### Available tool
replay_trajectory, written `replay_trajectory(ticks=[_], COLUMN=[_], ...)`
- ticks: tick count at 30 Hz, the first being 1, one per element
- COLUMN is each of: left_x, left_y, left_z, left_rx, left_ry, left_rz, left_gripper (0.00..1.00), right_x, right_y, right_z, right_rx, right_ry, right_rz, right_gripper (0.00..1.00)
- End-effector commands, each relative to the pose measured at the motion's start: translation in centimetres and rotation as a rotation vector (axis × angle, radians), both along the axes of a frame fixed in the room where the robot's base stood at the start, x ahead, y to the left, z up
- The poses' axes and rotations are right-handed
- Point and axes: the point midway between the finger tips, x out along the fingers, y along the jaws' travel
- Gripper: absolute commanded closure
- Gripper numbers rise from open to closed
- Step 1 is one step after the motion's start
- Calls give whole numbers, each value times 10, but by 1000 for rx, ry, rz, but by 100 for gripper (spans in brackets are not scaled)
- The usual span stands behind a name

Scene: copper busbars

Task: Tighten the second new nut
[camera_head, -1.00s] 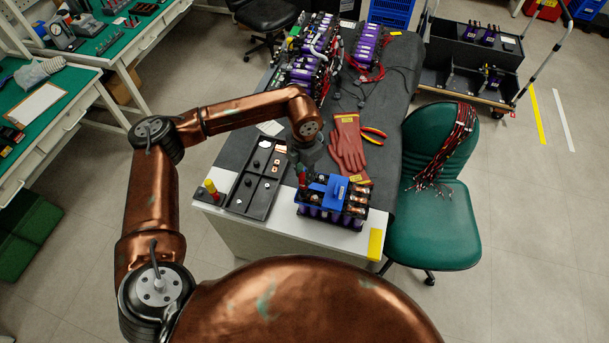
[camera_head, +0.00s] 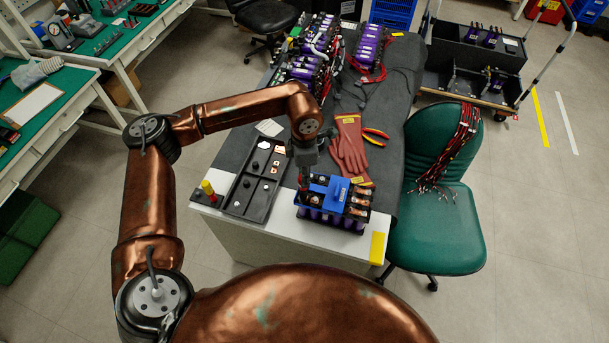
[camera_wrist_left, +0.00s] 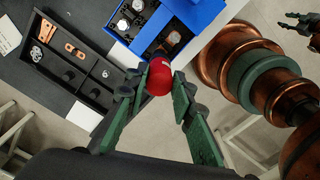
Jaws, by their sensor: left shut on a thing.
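My left gripper (camera_head: 304,165) is above the left end of the battery module (camera_head: 333,212) with the blue cover (camera_head: 334,188). It is shut on a red-handled tool (camera_wrist_left: 159,77), held between green fingers in the left wrist view. In the head view only a little red of the tool shows below the gripper. The tool's tip and the second new nut under it are hidden. Copper busbars (camera_head: 360,192) lie at the module's right side. Part of my right gripper (camera_wrist_left: 303,27) shows at the left wrist view's edge; its opening is unclear.
A black parts tray (camera_head: 238,197) lies left of the module; it holds small parts, some copper, in the left wrist view. A red and yellow tool (camera_head: 209,189) stands at the table's left corner. Red gloves (camera_head: 349,147) and pliers (camera_head: 374,135) lie behind the module.

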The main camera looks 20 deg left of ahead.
Motion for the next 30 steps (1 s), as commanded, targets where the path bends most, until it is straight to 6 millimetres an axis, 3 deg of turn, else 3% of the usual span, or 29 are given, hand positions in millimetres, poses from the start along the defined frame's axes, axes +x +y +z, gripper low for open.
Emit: replay_trajectory(ticks=[4, 15, 26, 30], left_x=[0, -1, -1, -1], left_y=[0, 0, 0, 0], left_z=[-2, -4, -2, -5], left_rx=[-1, 0, 0, -1], left_ry=[-1, -1, -1, -1], left_rz=[-69, -526, -560, -697], left_gripper=[100, 100, 100, 100], right_x=[-1, -8, -8, -11], right_y=[0, 0, 0, 0], right_z=[-7, -36, -36, -47], right_rx=[0, 0, 0, 0], right_ry=[2, 13, 13, 18], right_rz=[0, 0, 0, 0], right_gripper=[67, 67, 67, 67])
